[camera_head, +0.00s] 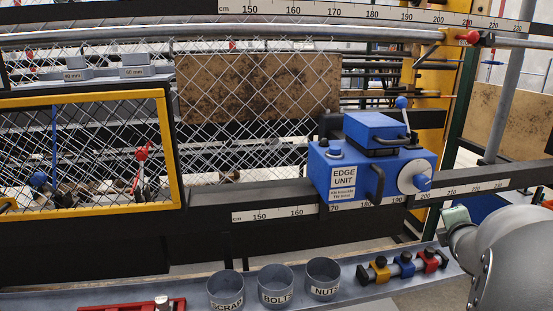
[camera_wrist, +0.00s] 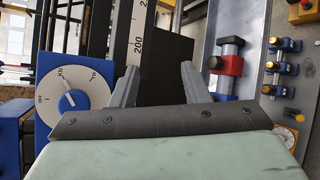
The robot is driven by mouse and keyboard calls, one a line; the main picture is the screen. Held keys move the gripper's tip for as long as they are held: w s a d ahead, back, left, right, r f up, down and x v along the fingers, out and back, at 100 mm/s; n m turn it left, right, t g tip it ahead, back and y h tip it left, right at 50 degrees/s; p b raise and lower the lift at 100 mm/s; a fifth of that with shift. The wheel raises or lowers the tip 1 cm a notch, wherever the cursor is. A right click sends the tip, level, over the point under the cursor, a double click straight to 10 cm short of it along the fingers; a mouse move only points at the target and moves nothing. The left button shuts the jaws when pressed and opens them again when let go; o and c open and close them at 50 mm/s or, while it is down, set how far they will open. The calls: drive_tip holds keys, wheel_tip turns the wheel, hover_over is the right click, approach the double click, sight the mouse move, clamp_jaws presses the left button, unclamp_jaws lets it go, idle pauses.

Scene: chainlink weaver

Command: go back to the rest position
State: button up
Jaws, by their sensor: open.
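My gripper (camera_wrist: 157,80) shows in the wrist view with its two grey fingers apart and nothing between them. The black rail with its scale lies beyond the fingers. In the head view my arm is at the lower right, and its pale green wrist part is just right of and below the blue edge unit (camera_head: 350,190). The fingers cannot be made out there. In the wrist view, the edge unit's white dial (camera_wrist: 75,97) is left of my gripper, apart from it.
A grey shelf (camera_head: 345,300) holds three cups labelled scrap (camera_head: 226,290), bolts (camera_head: 276,286) and nuts (camera_head: 323,279). A rod with yellow, blue and red clamps (camera_head: 404,265) lies to their right. A yellow-framed guard (camera_head: 90,155) and chain-link mesh (camera_head: 250,120) stand behind.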

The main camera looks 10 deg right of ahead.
drive_tip(key=s+a+f+m+g+y+p, duration=0.2)
drive_tip(key=a+m+g+y+p, duration=0.5)
drive_tip(key=a, duration=1.2)
drive_tip(key=s+a+f+m+g+y+p, duration=0.1)
drive_tip(key=s+a+m+g, duration=0.3)
drive_tip(key=s+a+m, duration=0.5)
drive_tip(key=s+a+p, duration=0.1)
drive_tip(key=s+a, duration=0.5)
drive_tip(key=a, duration=0.4)
drive_tip(key=shift+s+f, duration=0.3)
drive_tip(key=shift+s, duration=0.05)
